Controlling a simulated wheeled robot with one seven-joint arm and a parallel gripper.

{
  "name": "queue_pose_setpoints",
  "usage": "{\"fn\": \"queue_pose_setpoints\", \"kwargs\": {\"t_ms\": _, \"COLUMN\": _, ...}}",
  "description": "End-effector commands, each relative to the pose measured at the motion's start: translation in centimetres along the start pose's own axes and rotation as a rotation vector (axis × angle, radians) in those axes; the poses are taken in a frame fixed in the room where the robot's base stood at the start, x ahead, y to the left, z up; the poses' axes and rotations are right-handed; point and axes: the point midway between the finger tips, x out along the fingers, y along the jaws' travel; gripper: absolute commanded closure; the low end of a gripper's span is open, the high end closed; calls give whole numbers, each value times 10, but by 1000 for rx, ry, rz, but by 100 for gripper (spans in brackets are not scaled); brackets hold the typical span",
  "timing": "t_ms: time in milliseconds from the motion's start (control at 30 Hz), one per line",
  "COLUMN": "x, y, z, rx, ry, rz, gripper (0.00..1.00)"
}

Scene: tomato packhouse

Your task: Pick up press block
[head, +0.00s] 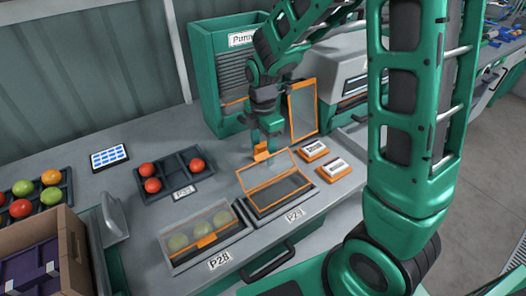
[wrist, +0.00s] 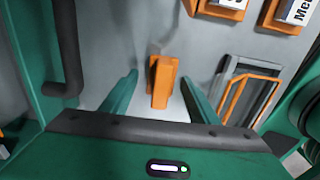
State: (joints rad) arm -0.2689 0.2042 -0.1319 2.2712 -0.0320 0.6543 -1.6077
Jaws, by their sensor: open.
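The press block is the small orange block (head: 261,152) standing on the grey bench behind the open-lidded punnet. In the wrist view the orange block (wrist: 163,84) shows upright between my two green fingers, with a gap on each side. My gripper (head: 266,133) points down over it in the head view, and its open fingers (wrist: 159,80) show in the wrist view. Nothing is held. How far the fingers reach down around the block I cannot tell.
The punnet P29 (head: 280,205) has its orange-framed lid up. Punnet P28 (head: 205,250) holds green fruit under a closed lid. Two orange labelled blocks (head: 313,150) (head: 333,169) sit to the right. A dark tray (head: 177,167) holds red tomatoes. A green dispenser (head: 215,75) stands behind.

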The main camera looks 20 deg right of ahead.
Motion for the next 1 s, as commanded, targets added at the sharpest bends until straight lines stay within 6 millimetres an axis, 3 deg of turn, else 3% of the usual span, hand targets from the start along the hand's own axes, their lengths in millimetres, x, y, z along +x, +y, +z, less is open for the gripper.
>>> {"fn": "queue_pose_setpoints", "kwargs": {"t_ms": 133, "x": 0, "y": 0, "z": 0, "rx": 0, "ry": 0, "rz": 0, "gripper": 48}}
{"fn": "queue_pose_setpoints", "kwargs": {"t_ms": 300, "x": 0, "y": 0, "z": 0, "rx": 1, "ry": 0, "rz": 0, "gripper": 88}}
{"fn": "queue_pose_setpoints", "kwargs": {"t_ms": 333, "x": 0, "y": 0, "z": 0, "rx": 1, "ry": 0, "rz": 0, "gripper": 91}}
{"fn": "queue_pose_setpoints", "kwargs": {"t_ms": 667, "x": -6, "y": 0, "z": 0, "rx": 1, "ry": 0, "rz": 1, "gripper": 91}}
{"fn": "queue_pose_setpoints", "kwargs": {"t_ms": 1000, "x": -63, "y": 1, "z": 1, "rx": 1, "ry": -1, "rz": 5, "gripper": 91}}
